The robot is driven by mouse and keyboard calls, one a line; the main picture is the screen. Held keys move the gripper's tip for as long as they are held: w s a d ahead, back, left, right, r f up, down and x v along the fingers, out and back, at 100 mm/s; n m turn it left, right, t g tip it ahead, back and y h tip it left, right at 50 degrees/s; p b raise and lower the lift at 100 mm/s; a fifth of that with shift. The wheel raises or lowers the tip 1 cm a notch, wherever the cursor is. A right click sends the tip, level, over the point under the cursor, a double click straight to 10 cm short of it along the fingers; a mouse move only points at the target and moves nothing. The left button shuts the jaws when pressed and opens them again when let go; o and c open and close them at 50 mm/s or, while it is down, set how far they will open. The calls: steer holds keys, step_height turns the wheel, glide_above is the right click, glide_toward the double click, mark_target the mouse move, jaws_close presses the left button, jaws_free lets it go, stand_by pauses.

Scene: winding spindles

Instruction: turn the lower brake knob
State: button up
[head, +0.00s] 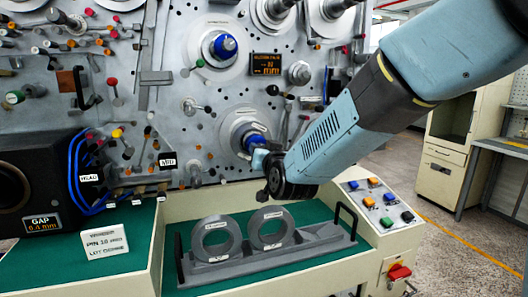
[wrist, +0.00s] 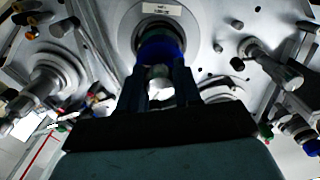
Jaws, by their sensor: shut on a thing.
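The lower brake knob (head: 254,142) is a blue cylinder on a round pale metal hub low on the upright grey panel. My gripper (head: 261,157) reaches it from the front right and partly hides it. In the wrist view the blue knob (wrist: 160,48) stands out from its hub, which bears a small white label. My gripper (wrist: 160,72) is shut on the knob, with one dark finger on each side. A second blue knob (head: 224,46) sits on a larger hub higher on the panel, clear of my gripper.
Pegs, rollers and levers crowd the panel around the knob, such as a metal roller (wrist: 272,62). Below lies a grey holder (head: 270,258) with two rings on a green surface. A button box (head: 381,203) stands at right. Blue cables (head: 76,170) hang at left.

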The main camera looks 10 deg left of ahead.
steer(key=m, duration=0.7)
steer(key=shift+w+d, duration=0.2)
stand_by(0.4)
steer(key=o, duration=0.8)
steer(key=shift+o, duration=1.2)
steer(key=shift+a, duration=0.15)
steer(key=shift+s, duration=0.1)
steer(key=shift+s, duration=0.3)
steer(key=v, duration=1.3)
steer(key=shift+d, duration=0.25)
